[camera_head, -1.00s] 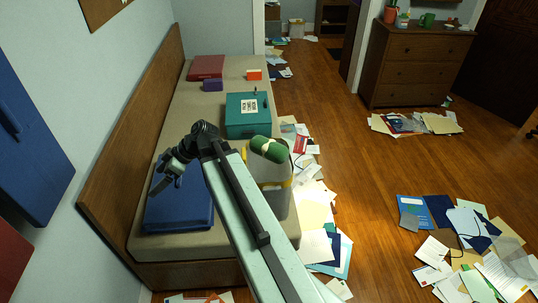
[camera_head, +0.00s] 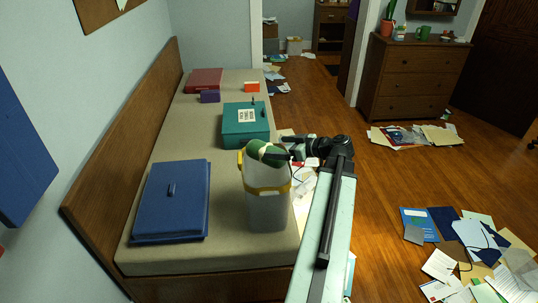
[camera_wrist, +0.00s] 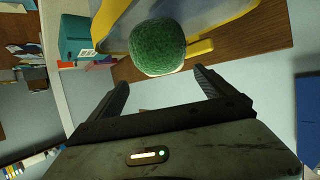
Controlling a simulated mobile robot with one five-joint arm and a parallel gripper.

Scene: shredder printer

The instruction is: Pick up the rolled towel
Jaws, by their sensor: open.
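The rolled towel (camera_head: 264,153) is green with a pale band. It lies on top of a pale bin with a yellow rim (camera_head: 267,207) at the bed's edge. In the wrist view the towel's round green end (camera_wrist: 157,47) faces me, just beyond and roughly between my fingertips. My gripper (camera_head: 286,150) is to the right of the towel in the head view, its fingers reaching towards it. It is open and empty, with the two fingers apart in the wrist view (camera_wrist: 162,80). I cannot tell whether a finger touches the towel.
The bed (camera_head: 185,113) holds a blue case (camera_head: 172,205), a teal box (camera_head: 240,135), and red, purple and orange items farther back. Papers (camera_head: 465,250) litter the wooden floor. A brown dresser (camera_head: 410,80) stands at the back right.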

